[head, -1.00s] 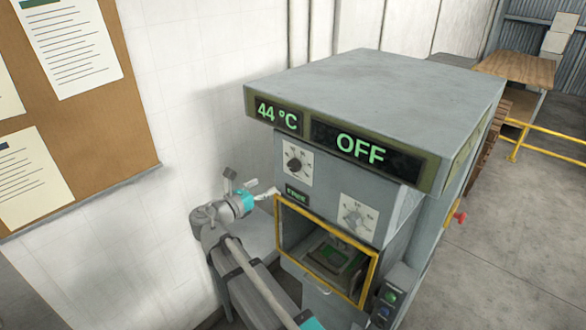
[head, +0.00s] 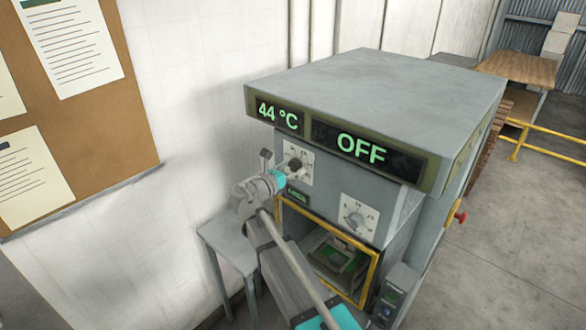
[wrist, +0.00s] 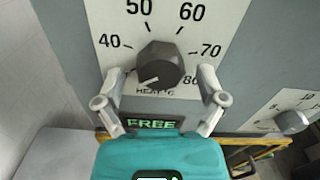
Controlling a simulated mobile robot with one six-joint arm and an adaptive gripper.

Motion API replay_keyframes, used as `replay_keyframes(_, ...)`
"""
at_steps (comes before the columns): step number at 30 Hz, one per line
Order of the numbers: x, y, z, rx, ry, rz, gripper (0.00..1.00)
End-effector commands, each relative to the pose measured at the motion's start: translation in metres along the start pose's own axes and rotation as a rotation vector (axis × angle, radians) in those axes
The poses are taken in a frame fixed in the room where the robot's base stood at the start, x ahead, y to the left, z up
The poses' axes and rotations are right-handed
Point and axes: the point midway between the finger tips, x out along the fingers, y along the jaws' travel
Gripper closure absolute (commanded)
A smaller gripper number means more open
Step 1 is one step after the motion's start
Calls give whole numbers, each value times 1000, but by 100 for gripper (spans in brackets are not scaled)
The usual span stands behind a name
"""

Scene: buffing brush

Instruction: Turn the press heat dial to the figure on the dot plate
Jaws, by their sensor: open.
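The press heat dial (wrist: 160,65) is a dark knob on a white scale plate (wrist: 112,22), marked 40 to 80 and partly lettered "HEAT". Its white pointer line points to the lower left, below the 40. My gripper (wrist: 160,74) is open, with one finger on each side of the dial; I cannot tell whether either touches it. The left finger covers part of the scale's lower left. In the head view, my gripper (head: 273,166) is at the left of the heat dial (head: 296,165) and partly overlaps its plate. I cannot make out a dot plate in either view.
The grey press (head: 400,90) shows "44 °C" and "OFF". A "FREE" display (wrist: 152,124) sits under the heat dial. A second dial (head: 356,216) is to the lower right, above the yellow-framed opening (head: 374,272). A grey table (head: 228,240) stands by the wall.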

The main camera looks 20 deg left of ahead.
Motion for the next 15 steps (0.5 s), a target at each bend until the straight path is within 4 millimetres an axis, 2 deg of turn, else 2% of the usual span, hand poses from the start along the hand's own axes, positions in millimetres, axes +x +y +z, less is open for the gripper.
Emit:
replay_keyframes(9, 2, 0, 0, 0, 0, -1, 10)
replay_keyframes(11, 2, 0, 0, 0, 0, -1, 19)
replay_keyframes(15, 2, -1, 0, 0, 0, -1, 45)
